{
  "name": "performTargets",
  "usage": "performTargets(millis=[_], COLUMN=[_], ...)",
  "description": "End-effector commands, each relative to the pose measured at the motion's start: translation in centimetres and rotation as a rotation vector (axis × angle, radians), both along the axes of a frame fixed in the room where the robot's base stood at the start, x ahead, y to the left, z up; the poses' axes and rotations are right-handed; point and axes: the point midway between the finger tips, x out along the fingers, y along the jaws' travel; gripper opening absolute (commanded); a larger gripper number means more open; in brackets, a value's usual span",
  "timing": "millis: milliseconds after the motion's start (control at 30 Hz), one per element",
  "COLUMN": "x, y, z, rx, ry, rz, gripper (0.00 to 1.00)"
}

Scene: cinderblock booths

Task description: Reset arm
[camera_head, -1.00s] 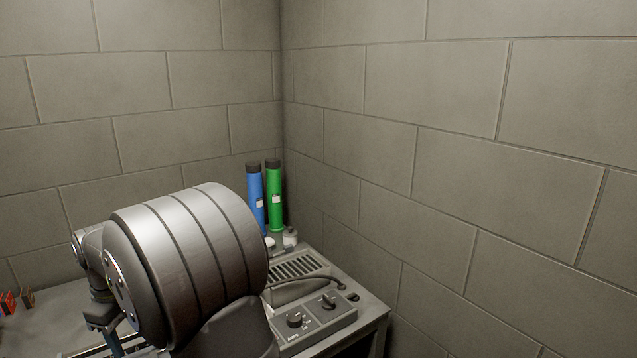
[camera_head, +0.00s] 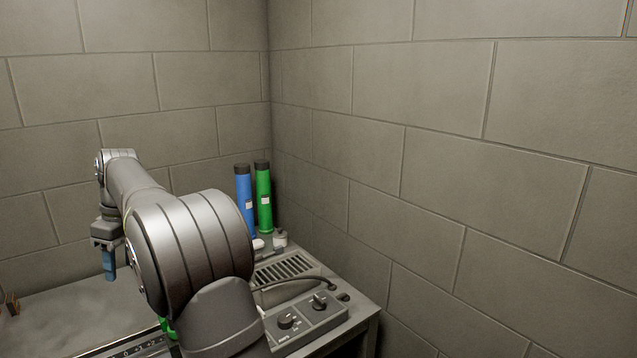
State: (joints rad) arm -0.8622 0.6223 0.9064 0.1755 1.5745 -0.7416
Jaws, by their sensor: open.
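My arm fills the lower left of the head view. Its forearm is raised and reaches toward the back left. My gripper (camera_head: 109,264) hangs from its end, pointing down, above the pale surface of the bench (camera_head: 60,305). The blue part at its tip looks like its fingers, seen nearly edge-on. It is open, and I see nothing held in it. My upper arm hides much of the bench.
A blue tube (camera_head: 244,205) and a green tube (camera_head: 263,200) stand in the back corner. In front are a vent grille (camera_head: 287,268) and a knobbed control box (camera_head: 305,322). Small brown items (camera_head: 12,304) lie at the left edge. Cinderblock walls close the back and right.

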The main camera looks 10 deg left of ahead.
Motion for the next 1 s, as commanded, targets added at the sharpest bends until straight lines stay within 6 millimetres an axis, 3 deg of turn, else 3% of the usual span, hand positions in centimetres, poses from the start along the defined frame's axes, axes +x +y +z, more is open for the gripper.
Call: performTargets(millis=[100, 300, 1000], x=[1.7, 3.1, 3.3], y=[0.1, 0.2, 0.3], z=[0.5, 1.0, 1.1], rx=[0.024, 0.048, 0.054], ry=[0.010, 0.020, 0.022], rz=[0.007, 0.019, 0.022], gripper=[0.50, 0.50, 0.50])
